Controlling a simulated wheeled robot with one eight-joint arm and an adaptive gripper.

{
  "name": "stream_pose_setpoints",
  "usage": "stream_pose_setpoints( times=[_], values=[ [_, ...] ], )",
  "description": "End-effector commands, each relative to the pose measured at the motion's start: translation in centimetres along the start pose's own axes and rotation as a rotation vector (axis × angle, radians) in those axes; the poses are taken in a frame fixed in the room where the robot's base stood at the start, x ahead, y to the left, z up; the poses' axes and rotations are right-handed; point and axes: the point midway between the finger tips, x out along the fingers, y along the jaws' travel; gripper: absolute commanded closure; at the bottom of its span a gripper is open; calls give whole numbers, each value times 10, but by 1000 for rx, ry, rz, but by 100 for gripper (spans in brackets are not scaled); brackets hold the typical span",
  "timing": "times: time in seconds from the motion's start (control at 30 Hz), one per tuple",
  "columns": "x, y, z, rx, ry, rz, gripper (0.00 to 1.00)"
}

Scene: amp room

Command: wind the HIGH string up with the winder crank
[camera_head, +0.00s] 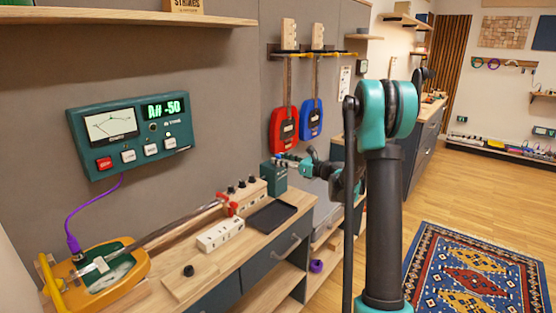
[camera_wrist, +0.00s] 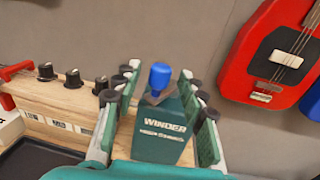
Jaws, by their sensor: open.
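The green winder box (camera_wrist: 160,130), marked "WINDER" with a smaller line below that is hard to read, stands between my fingers in the wrist view. A blue knob (camera_wrist: 159,78) on a grey crank piece sits on its top. My gripper (camera_wrist: 162,90) is open, one finger on each side of the knob, with gaps visible. In the head view the winder box (camera_head: 273,180) stands on the bench and my gripper (camera_head: 288,161) is at its top. The stringed instrument (camera_head: 103,272) lies at the bench's left end. The wall tuner (camera_head: 130,130) shows what looks like "A# -50".
A wooden block with black knobs (camera_head: 243,192) and a red clamp piece stands left of the winder. A dark tray (camera_head: 271,216) and a white strip (camera_head: 220,234) lie in front. Red and blue guitars (camera_head: 284,130) hang behind. The floor at right is open, with a rug (camera_head: 478,272).

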Motion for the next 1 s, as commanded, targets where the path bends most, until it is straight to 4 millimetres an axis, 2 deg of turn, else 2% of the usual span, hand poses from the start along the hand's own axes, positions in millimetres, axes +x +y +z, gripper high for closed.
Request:
stream_pose_setpoints(
  times=[0.2, 0.5, 0.83, 1.0],
  values=[
    [16, 0, 0, 0, 0, 1, 59],
    [18, 0, 0, 0, 0, 0, 59],
    [18, 0, 0, 0, 0, 0, 100],
    [18, 0, 0, 0, 0, -1, 100]
  ],
)
